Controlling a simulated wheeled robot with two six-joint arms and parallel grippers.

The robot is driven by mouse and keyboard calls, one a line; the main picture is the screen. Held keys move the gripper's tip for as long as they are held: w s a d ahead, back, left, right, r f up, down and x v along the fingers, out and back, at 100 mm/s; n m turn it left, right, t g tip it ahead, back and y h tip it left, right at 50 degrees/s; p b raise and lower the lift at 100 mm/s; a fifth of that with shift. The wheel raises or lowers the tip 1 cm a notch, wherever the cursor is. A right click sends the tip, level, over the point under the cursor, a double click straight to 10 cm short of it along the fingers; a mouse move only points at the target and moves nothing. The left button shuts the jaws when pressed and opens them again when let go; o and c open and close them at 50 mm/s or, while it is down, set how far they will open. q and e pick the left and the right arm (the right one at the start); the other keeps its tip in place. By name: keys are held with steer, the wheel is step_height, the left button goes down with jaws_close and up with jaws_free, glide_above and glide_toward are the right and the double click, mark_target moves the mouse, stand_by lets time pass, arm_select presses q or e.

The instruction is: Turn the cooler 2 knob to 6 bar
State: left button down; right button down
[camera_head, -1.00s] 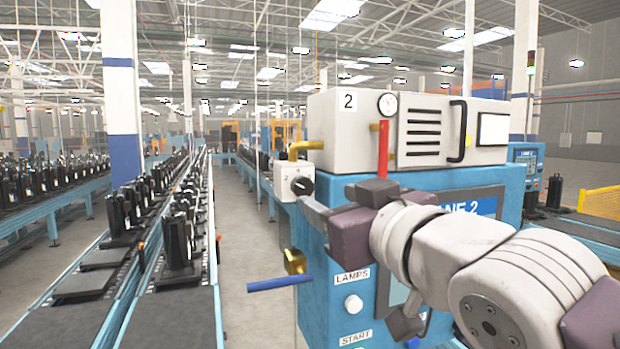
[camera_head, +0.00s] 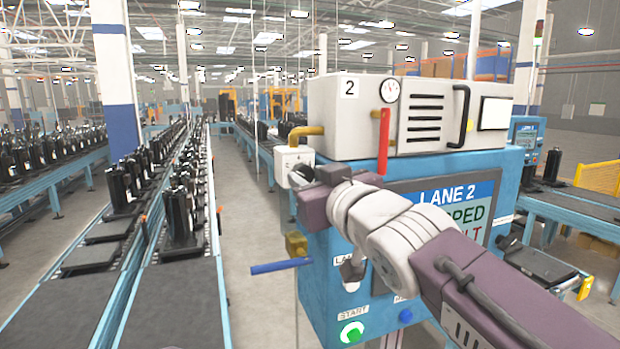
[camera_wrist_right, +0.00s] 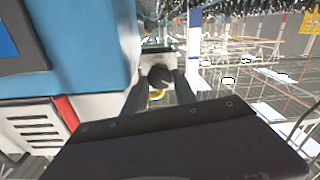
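The cooler 2 unit (camera_head: 335,108) is a white box marked "2" with a round gauge (camera_head: 390,90), on top of a blue cabinet. The dark round knob (camera_wrist_right: 160,77) is on a small pale box (camera_head: 284,158) at the cabinet's left side. My right gripper (camera_head: 301,172) is at this box and hides much of the knob in the head view. In the right wrist view the gripper (camera_wrist_right: 160,88) is open, one finger on each side of the knob, with narrow gaps showing. The knob's scale cannot be read. My left gripper is not in view.
A red handle (camera_head: 384,140) hangs below the gauge. A yellow pipe (camera_head: 306,132) runs above the knob box. A blue-handled valve (camera_head: 280,267) sticks out lower left. A lit green START button (camera_head: 352,331) is on the cabinet front. A conveyor (camera_head: 180,290) runs at left beyond an aisle.

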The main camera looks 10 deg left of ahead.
steer(key=shift+f+m+b, duration=0.15)
steer(key=shift+m+b, duration=0.45)
steer(key=shift+b, duration=0.2)
steer(key=shift+f+m+b, duration=0.1)
steer(key=shift+m+b, duration=1.05)
steer(key=shift+m, duration=0.05)
steer(key=m+b, duration=0.1)
steer(key=m, duration=0.1)
steer(key=shift+m+b, duration=0.4)
steer(key=m+b, duration=0.1)
steer(key=m, duration=0.2)
steer(key=shift+m+b, duration=0.35)
steer(key=shift+m, duration=0.05)
steer(key=m+b, duration=0.1)
steer(key=m, duration=0.2)
steer(key=shift+m, duration=0.4)
steer(key=m+b, duration=0.1)
steer(key=m, duration=0.2)
steer(key=shift+m+t, duration=0.3)
steer(key=m, duration=0.3)
steer(key=shift+r+m, duration=0.2)
steer(key=shift+m, duration=0.1)
steer(key=shift+m+h+b, duration=0.3)
steer(key=shift+m+b, duration=0.1)
steer(key=shift+m, duration=1.2)
